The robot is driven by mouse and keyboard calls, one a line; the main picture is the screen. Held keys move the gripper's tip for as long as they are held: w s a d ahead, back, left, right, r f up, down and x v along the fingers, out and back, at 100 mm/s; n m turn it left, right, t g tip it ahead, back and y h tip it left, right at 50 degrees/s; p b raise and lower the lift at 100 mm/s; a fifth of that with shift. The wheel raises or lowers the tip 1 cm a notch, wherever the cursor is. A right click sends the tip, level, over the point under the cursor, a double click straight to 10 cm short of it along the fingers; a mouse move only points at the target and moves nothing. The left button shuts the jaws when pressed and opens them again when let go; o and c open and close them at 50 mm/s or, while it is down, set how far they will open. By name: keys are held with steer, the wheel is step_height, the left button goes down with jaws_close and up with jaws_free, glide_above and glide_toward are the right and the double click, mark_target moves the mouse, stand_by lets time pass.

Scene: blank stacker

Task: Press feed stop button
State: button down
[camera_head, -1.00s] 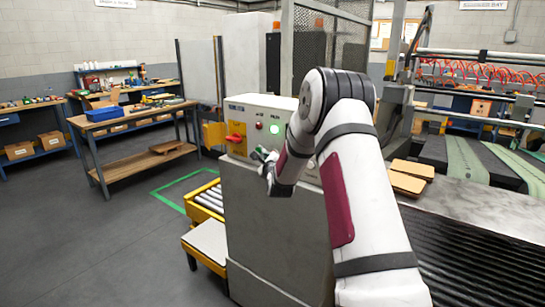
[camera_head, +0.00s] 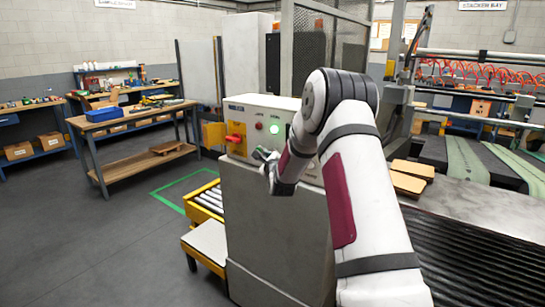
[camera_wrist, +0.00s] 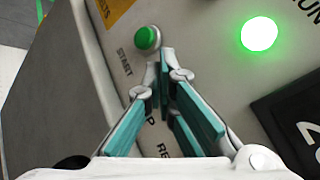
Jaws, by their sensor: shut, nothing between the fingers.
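The control panel (camera_head: 245,115) is a light box front on top of a grey cabinet. My gripper (camera_head: 257,153) is in front of its lower part. In the wrist view my gripper (camera_wrist: 165,62) is shut and empty, its teal fingers together at the tips. The fingertips appear close to the panel face, just right of and below a green button (camera_wrist: 147,38) with START lettering beside it. A partly hidden label ending in P shows between the fingers. No stop button is visible; the fingers cover that stretch of panel. I cannot tell whether the tips touch anything.
A green lamp (camera_wrist: 259,34) glows on the panel, near a dark plate (camera_wrist: 295,115). In the head view a red handle (camera_head: 235,139) sits left of the gripper. A roller conveyor (camera_head: 209,198) stands below left. A mesh guard (camera_head: 330,45) rises behind the panel.

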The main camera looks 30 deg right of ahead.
steer(key=shift+d, duration=0.15)
stand_by(0.4)
steer(key=shift+s+a+p, duration=0.3)
steer(key=shift+a, duration=0.6)
steer(key=shift+a, duration=0.1)
steer(key=shift+s+a+p, duration=0.25)
steer(key=shift+s+a, duration=0.05)
steer(key=shift+a, duration=0.45)
steer(key=shift+s+a+p, duration=0.25)
steer(key=shift+a, duration=0.5)
steer(key=shift+s+a+p, duration=0.25)
steer(key=shift+s+a, duration=0.05)
steer(key=shift+a, duration=0.45)
